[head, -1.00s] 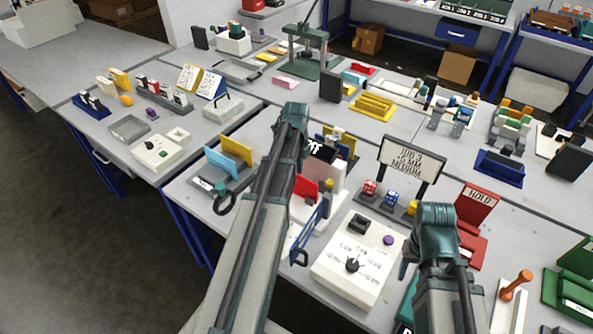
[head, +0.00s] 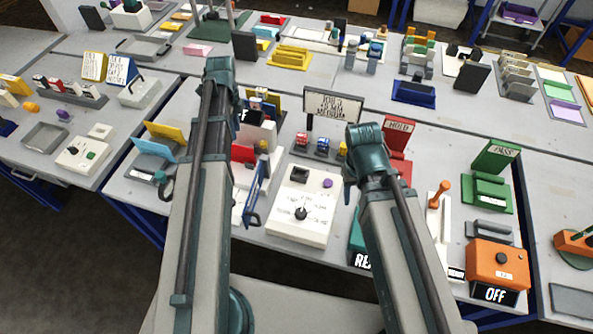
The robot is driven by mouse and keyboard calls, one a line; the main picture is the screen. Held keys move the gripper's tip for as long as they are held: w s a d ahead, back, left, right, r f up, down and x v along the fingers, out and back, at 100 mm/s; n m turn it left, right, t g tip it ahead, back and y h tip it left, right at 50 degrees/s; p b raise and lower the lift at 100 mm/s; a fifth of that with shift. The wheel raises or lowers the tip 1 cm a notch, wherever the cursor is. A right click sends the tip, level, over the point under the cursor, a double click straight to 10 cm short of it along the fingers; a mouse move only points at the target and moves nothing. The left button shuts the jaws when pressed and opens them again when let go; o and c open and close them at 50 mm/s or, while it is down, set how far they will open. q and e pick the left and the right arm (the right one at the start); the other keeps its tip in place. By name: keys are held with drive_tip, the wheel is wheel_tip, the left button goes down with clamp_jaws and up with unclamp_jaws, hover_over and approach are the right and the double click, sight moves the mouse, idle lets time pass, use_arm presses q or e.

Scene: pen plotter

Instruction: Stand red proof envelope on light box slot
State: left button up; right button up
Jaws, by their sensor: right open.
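A red upright card (head: 243,153), which looks like the red proof envelope, stands just right of my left forearm, partly hidden by it. A cream block (head: 262,137) stands behind it and a blue tilted frame (head: 257,183) in front. I cannot tell for certain which piece is the light box slot. My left gripper (head: 219,68) reaches beyond the red card, over the back of the near table; its fingers are hidden behind the wrist. My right gripper (head: 349,190) is open and apart from the red card, to the right of the white dial box.
The white dial box (head: 302,213) sits between my arms. A job sign (head: 333,105) stands behind it. A red HOLD stand (head: 399,138), a green PASS stand (head: 493,175) and an orange OFF box (head: 498,265) are to the right. Yellow and blue panels (head: 160,140) stand left of my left arm.

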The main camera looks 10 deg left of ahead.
use_arm(q)
drive_tip(key=s+d+n, duration=0.7)
drive_tip(key=s+d, duration=0.1)
drive_tip(key=d, duration=0.5)
drive_tip(key=s+d+n+y, duration=0.1)
drive_tip(key=s+d+n, duration=0.5)
drive_tip(key=d, duration=0.8)
drive_tip(key=shift+s+d+n, duration=0.15)
drive_tip(key=shift+s+n, duration=0.25)
drive_tip(key=shift+s, duration=0.65)
drive_tip(key=shift+f+b, duration=0.45)
drive_tip(key=shift+b, duration=0.05)
